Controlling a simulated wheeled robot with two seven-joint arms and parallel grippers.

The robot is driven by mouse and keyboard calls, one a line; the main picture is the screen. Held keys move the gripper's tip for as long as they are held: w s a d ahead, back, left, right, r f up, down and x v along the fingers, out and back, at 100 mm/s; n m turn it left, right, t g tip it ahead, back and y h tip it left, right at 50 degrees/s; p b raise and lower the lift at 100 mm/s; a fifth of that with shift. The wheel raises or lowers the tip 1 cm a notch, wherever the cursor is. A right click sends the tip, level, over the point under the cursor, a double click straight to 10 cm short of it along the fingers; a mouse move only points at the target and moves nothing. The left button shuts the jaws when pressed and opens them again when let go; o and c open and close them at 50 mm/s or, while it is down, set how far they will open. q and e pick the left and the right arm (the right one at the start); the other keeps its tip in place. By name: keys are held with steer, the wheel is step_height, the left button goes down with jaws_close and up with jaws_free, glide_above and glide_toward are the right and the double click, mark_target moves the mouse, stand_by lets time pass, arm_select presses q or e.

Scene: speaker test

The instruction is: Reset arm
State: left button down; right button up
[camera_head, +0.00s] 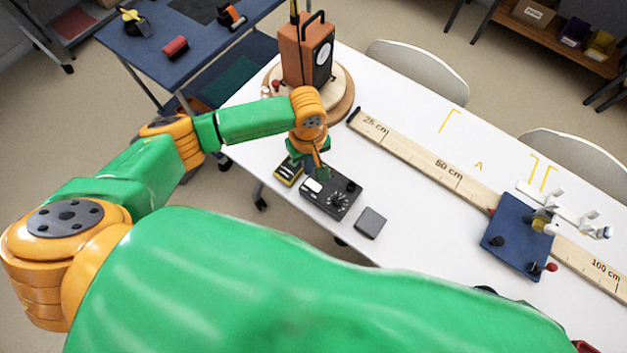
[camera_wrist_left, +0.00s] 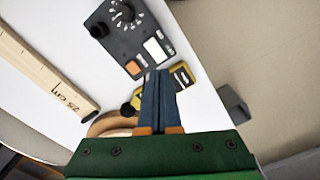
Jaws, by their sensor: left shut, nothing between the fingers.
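I cannot tell whether the fingertips touch anything. My right gripper is not in view.
A brown speaker box (camera_head: 303,52) stands on a round wooden turntable (camera_head: 347,94). A long wooden ruler (camera_head: 420,150) runs rightward to a blue plate (camera_head: 508,245) with small fittings. A grey block (camera_head: 370,222) lies near the table's front edge. White table (camera_head: 420,220) is bare between.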

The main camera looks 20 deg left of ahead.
arm_select(q)
steer(key=s+d+m+t+h, duration=0.2)
steer(key=s+d+m+h, duration=0.2)
steer(key=s+d+m, duration=0.3)
steer(key=s+a+r+m+t+y, duration=0.1)
steer(key=s+a+m+t+y, duration=0.25)
steer(key=a, duration=0.95)
steer(key=s+f+g+b, duration=0.1)
steer(key=s+f+g, duration=0.1)
steer(key=f, duration=0.8)
steer(key=s+f+g+b, duration=0.1)
steer(key=s+f, duration=0.2)
steer(key=f, duration=0.7)
steer(key=s+a+f+g, duration=0.1)
steer(key=s+a+f, duration=0.1)
steer(key=s+f, duration=0.7)
steer(key=shift+s+a+f, duration=0.25)
steer(key=shift+s+a, duration=0.15)
steer(key=shift+s, duration=0.55)
steer(key=shift+g+y, duration=0.25)
